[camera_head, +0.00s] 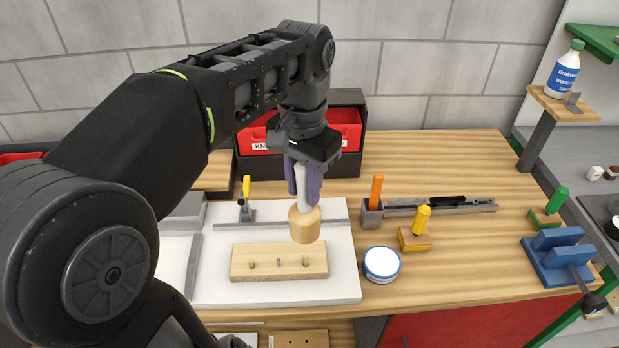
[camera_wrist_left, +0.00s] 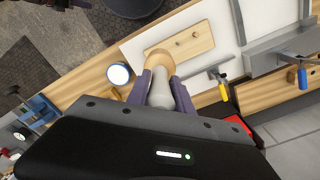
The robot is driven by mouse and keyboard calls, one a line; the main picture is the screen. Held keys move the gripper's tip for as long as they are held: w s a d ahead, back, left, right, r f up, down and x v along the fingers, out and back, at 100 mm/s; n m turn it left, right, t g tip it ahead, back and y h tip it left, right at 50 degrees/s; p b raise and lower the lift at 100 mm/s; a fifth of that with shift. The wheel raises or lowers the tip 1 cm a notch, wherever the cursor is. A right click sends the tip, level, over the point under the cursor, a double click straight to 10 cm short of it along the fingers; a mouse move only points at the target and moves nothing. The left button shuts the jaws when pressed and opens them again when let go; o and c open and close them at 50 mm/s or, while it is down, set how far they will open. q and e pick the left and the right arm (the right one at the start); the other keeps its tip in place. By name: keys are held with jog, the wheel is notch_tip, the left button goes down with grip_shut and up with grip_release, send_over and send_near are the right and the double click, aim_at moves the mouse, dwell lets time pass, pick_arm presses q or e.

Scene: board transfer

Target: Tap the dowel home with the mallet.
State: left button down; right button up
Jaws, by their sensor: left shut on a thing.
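My left gripper (camera_head: 303,184) has its purple fingers shut on the pale handle of the mallet (camera_head: 305,224). The mallet hangs with its wooden head down, and in the head view it appears just above the right part of the wooden block (camera_head: 240,262). Three small pegs show along the block: a left one (camera_head: 251,265), a thinner middle one (camera_head: 278,262) and a right dowel (camera_head: 305,261) below the mallet head. In the left wrist view the mallet head (camera_wrist_left: 158,60) covers one end of the block (camera_wrist_left: 205,45). My right gripper is not in view.
The block lies on a white board (camera_head: 340,285). A white-and-blue tin (camera_head: 381,264), a yellow-handled tool (camera_head: 421,222), a grey holder with an orange handle (camera_head: 376,190) and a blue fixture (camera_head: 560,258) stand to the right. Red drawers (camera_head: 345,130) stand behind.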

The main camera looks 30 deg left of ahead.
aim_at(304, 207)
pick_arm(q)
jog(key=shift+w, duration=0.15)
jog(key=shift+f+b, duration=0.6)
jog(key=shift+f, duration=0.15)
jog(key=shift+f+b, duration=1.55)
jog(key=shift+f, duration=0.5)
